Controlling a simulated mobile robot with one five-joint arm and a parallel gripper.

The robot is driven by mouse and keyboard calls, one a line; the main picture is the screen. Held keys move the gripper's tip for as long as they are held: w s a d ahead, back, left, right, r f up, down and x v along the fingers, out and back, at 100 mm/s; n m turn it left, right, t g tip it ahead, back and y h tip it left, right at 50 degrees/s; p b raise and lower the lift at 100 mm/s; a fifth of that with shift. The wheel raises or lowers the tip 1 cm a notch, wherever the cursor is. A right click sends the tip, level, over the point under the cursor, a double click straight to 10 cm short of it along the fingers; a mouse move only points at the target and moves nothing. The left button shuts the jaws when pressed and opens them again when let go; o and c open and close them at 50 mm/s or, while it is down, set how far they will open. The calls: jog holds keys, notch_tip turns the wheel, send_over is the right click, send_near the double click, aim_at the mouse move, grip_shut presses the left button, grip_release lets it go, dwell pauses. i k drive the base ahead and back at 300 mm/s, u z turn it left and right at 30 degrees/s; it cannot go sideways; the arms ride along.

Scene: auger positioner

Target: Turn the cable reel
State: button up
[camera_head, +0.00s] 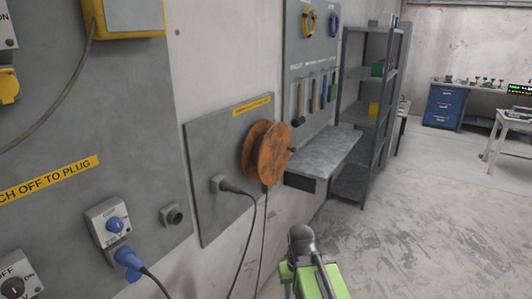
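The cable reel (268,153) is a brown-orange, wood-like spool with two round flanges. It is mounted on a grey wall panel (210,160) left of the picture's middle, and a short dark handle or axle end sticks out at its right side. A dark cable hangs below it. A green and dark part of my arm shows at the bottom middle, below and apart from the reel. I cannot make out gripper fingers in this view, and nothing is seen touching the reel.
A grey shelf (325,152) juts from the wall right of the reel, under a tool board (312,60). A socket with a plug (218,184) is left of the reel. A metal rack (372,110) stands behind. The floor (420,230) at right is clear.

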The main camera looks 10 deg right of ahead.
aim_at(274, 153)
jog(key=u, duration=2.9)
jog(key=k, duration=1.45)
jog(key=u, duration=1.45)
jog(key=k, duration=0.1)
jog(key=z, duration=3)
jog(key=i, duration=0.95)
jog(key=z, duration=0.05)
